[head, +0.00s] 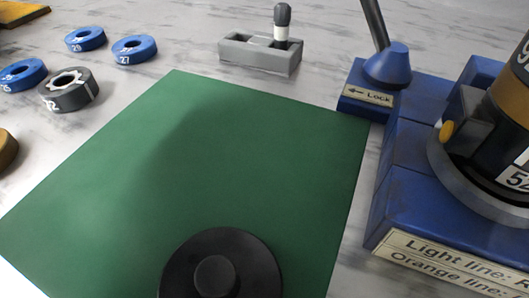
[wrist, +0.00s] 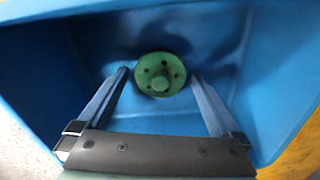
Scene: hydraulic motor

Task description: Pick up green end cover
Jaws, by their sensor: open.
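The green end cover (wrist: 161,75) is a round green disc with a raised hub and several dark holes. It lies inside a blue bin (wrist: 60,75) in the wrist view. My gripper (wrist: 158,73) is open, with one finger to the left of the cover and one to the right. The cover appears between the fingertips, apart from or very near them; contact cannot be told. The head view shows neither the green end cover nor my gripper.
In the head view a green mat (head: 200,170) holds a black round part (head: 215,275) at its front. Blue rings (head: 134,48) and a dark ring (head: 69,90) lie left. A grey holder (head: 245,53) stands behind, a blue fixture (head: 415,190) right. Bin walls surround my fingers.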

